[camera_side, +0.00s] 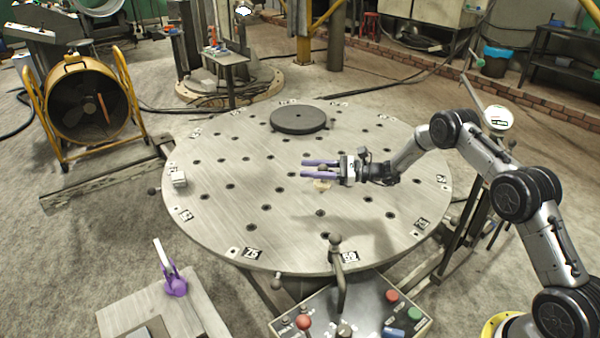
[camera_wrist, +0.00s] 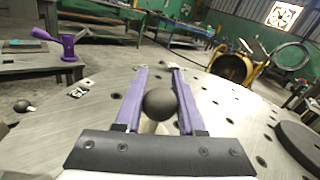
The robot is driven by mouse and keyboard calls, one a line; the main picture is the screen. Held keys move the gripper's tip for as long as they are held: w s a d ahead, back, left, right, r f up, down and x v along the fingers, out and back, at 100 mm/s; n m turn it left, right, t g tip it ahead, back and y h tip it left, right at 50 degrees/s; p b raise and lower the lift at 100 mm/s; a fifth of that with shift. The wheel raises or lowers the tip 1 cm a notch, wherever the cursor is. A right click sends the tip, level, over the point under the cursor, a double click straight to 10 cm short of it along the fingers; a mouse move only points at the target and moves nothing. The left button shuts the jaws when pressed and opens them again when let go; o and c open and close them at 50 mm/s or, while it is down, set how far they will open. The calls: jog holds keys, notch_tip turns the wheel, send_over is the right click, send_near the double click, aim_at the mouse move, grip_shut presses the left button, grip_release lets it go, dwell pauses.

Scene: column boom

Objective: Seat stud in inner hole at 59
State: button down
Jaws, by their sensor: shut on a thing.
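My gripper (camera_side: 305,169) has two purple fingers and reaches in from the right, low over the middle of the round steel table (camera_side: 215,235). In the wrist view my gripper (camera_wrist: 160,90) is shut on the stud (camera_wrist: 160,104), whose dark ball head sits between the fingers with a pale part below. In the side view a pale tan piece (camera_side: 322,186) shows just under the fingers. The 59 label (camera_side: 349,257) is at the near rim. An open hole (camera_side: 320,212) lies between the gripper and that label. I cannot tell whether the stud touches the table.
A thick dark disc (camera_side: 298,119) lies on the table's far part, and a small pale block (camera_side: 179,179) near its left rim. A ball-topped lever (camera_side: 336,243) rises by the 59 label, at the control box (camera_side: 365,312). Most of the tabletop is clear.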

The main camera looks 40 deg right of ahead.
jog(key=shift+f, duration=2.9)
jog(key=shift+f, duration=0.1)
jog(key=shift+f, duration=0.35)
jog(key=shift+f, duration=1.35)
jog(key=shift+f, duration=0.35)
jog(key=shift+f, duration=0.2)
jog(key=c, duration=0.8)
grip_release()
jog(key=shift+r, duration=0.15)
